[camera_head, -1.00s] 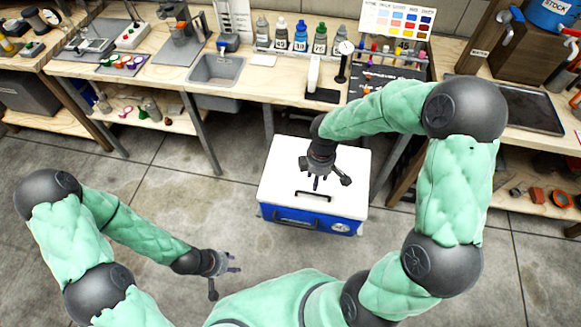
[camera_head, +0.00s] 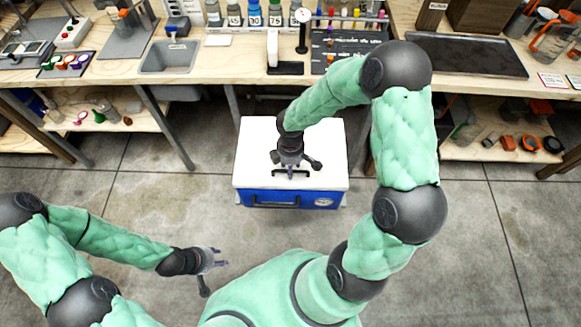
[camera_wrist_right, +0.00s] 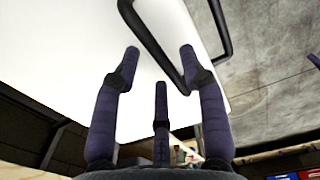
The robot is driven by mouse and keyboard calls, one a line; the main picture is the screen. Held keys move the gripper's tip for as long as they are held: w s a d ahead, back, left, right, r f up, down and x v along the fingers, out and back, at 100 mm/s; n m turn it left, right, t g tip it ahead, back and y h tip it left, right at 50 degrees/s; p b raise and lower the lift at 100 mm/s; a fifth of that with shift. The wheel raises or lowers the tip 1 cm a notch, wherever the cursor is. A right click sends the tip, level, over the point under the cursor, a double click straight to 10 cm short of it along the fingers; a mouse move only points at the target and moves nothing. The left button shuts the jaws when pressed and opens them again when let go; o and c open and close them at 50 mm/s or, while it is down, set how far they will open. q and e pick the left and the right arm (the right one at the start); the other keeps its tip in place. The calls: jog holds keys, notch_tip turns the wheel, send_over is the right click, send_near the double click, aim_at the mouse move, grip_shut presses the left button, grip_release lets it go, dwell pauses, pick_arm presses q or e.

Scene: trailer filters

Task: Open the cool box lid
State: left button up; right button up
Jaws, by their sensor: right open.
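The cool box has a blue body (camera_head: 225,196) and a flat white lid (camera_head: 256,150), which lies shut on it. A black bar handle (camera_head: 276,172) stands on the lid near its front edge. My right gripper (camera_head: 292,171) is open over the lid, pointing down at this handle and partly hiding it. In the right wrist view its spread fingers (camera_wrist_right: 160,52) are empty; the lid handle (camera_wrist_right: 150,38) appears beside and between the fingertips, and I cannot tell if they touch. My left gripper (camera_head: 214,270) is open and empty, low over the floor left of the box.
A wooden workbench (camera_head: 220,85) with a sink (camera_head: 168,57), bottles and a black tray (camera_head: 458,57) runs behind the box. Its shelves (camera_head: 510,140) hold small items. The concrete floor (camera_head: 470,255) is clear left and right of the box.

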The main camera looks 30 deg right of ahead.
grip_shut()
